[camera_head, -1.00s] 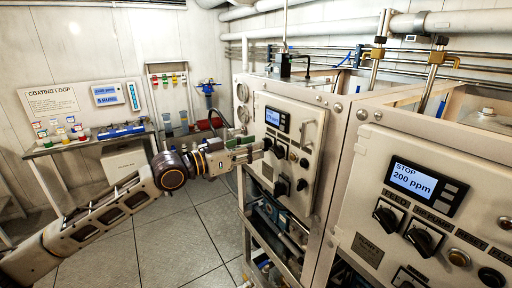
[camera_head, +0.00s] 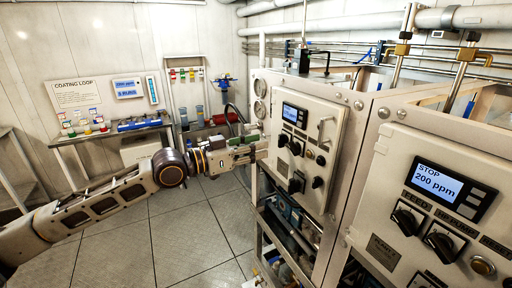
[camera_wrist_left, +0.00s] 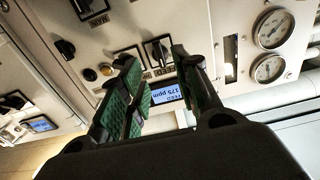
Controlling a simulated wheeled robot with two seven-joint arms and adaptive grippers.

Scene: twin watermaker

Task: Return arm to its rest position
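My left arm (camera_head: 110,198) reaches in from the left. Its left gripper (camera_head: 262,149) is in front of the left control panel (camera_head: 325,140), just left of its black knobs. In the left wrist view the two green-padded fingers (camera_wrist_left: 160,88) stand apart with nothing held between them. Beyond them are a black knob (camera_wrist_left: 157,50) and a small display (camera_wrist_left: 165,93) reading 175 ppm. In the head view the upper-left knob (camera_head: 283,140) shows clear of the fingertips. My right gripper is not in view.
A second panel (camera_head: 440,235) at the right shows STOP 200 ppm. Two gauges (camera_head: 260,98) sit on the cabinet's left side. A bench (camera_head: 110,133) with small bottles stands by the back wall. The tiled floor (camera_head: 180,245) left of the cabinet is clear.

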